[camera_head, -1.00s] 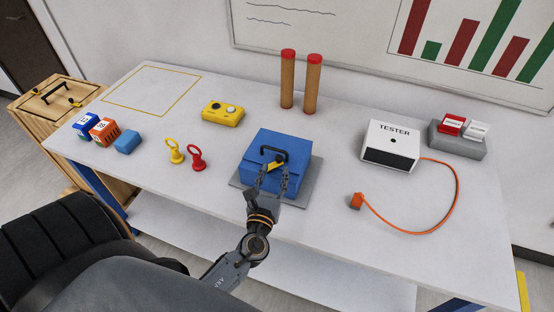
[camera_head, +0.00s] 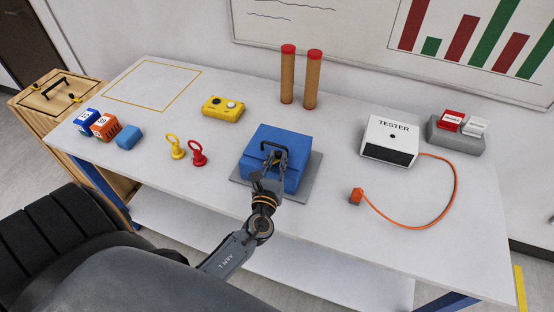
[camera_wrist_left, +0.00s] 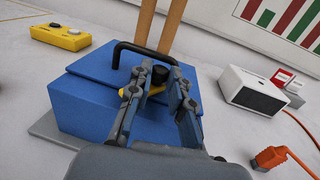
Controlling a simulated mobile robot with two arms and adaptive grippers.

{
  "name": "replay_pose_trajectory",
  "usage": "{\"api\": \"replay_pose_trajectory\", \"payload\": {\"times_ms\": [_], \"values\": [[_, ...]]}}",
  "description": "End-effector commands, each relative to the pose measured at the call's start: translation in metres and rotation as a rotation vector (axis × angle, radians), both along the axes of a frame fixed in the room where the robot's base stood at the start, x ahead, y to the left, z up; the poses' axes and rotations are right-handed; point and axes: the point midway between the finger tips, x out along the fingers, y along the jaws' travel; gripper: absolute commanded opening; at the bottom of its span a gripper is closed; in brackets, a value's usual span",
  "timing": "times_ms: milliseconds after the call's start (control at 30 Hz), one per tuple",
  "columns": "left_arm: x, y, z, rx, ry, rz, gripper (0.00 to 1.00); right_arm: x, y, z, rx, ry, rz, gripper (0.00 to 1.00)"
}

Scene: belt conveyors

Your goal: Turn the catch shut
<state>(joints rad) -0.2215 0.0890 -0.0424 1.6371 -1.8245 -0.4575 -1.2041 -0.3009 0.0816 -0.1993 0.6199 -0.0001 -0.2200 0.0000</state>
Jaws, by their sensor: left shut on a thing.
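The blue box (camera_head: 262,176) with a black carrying handle (camera_head: 272,148) sits on a grey plate (camera_head: 308,183) on the table. The catch, yellow with a black knob (camera_wrist_left: 160,75), is on the box's front near the lid; in the head view my gripper mostly covers it. My left gripper (camera_head: 273,162) is at the front of the box, shut on the catch. In the left wrist view its two fingers (camera_wrist_left: 160,88) stand on either side of the knob, and yellow shows between and beside them. My right gripper is not in view.
A white tester (camera_head: 390,140) with an orange cable and plug (camera_head: 356,196) lies to the right. Red and yellow ringed pegs (camera_head: 197,154) stand to the left. Two red-topped posts (camera_head: 311,80) stand behind the box. The table front is clear.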

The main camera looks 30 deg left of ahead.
Motion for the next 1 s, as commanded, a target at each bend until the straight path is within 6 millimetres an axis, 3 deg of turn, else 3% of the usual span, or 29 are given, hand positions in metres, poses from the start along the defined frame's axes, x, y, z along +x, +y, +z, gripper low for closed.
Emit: {"api": "replay_pose_trajectory", "payload": {"times_ms": [200,500,533,600,1000], "values": [[0.0033,0.0009,0.0005,-0.004,-0.003,0.117,0.0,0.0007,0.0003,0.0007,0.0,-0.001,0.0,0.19],[0.003,0.0013,0.0005,0.0,-0.001,0.128,0.0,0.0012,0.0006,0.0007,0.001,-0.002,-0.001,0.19],[0.003,0.0013,0.0006,0.0,-0.001,0.128,0.26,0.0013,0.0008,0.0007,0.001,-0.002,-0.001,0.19],[0.003,0.0014,0.0005,0.0,-0.001,0.128,0.4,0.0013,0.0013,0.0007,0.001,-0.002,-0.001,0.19],[-0.0018,-0.0014,-0.0007,-0.001,0.002,0.127,0.43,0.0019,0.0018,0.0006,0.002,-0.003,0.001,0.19]]}}
